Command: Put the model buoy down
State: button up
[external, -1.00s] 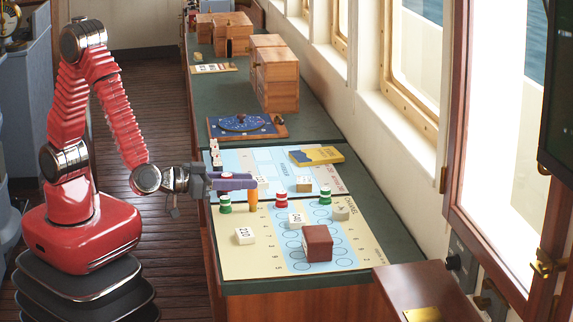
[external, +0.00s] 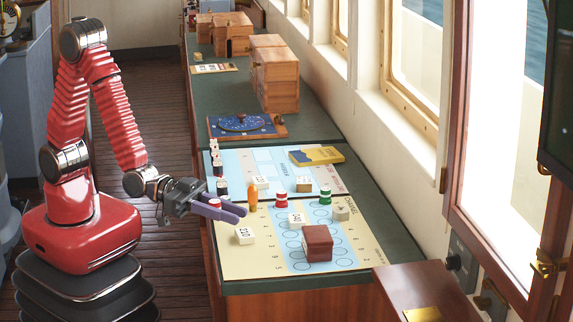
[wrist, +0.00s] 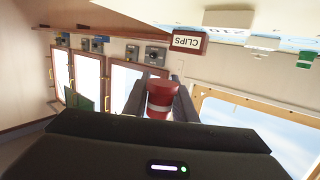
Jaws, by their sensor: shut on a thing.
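My gripper (external: 236,212) is shut on a red model buoy with a white band, low over the near-left edge of the charts. The held buoy (wrist: 160,97) shows between the fingers in the wrist view; in the external view it is mostly hidden by the gripper. I cannot tell whether it touches the surface. Another red-and-white buoy (external: 281,200) and a green-and-white buoy (external: 326,196) stand on the chart (external: 255,265) to the right. An orange piece (external: 253,198) stands just behind the fingers.
A yellow booklet (external: 316,155) lies farther back. The chart's near-left part has bare room.

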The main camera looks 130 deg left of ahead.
jog(key=d+f+h, duration=0.1)
jog(key=d+m+h, duration=0.1)
jog(key=d, duration=0.1)
jog(key=d+f+m+h, duration=0.1)
jog(key=shift+s+d+f, duration=0.25)
jog(key=shift+s+f, duration=0.05)
jog(key=shift+s, duration=0.05)
jog(key=shift+s+d+f+m+h, duration=0.1)
jog(key=shift+d+f+m+h, duration=0.05)
jog(key=shift+f+m+h, duration=0.2)
jog(key=shift+a+f, duration=0.1)
jog(key=shift+a, duration=0.1)
jog(key=shift+d, duration=0.1)
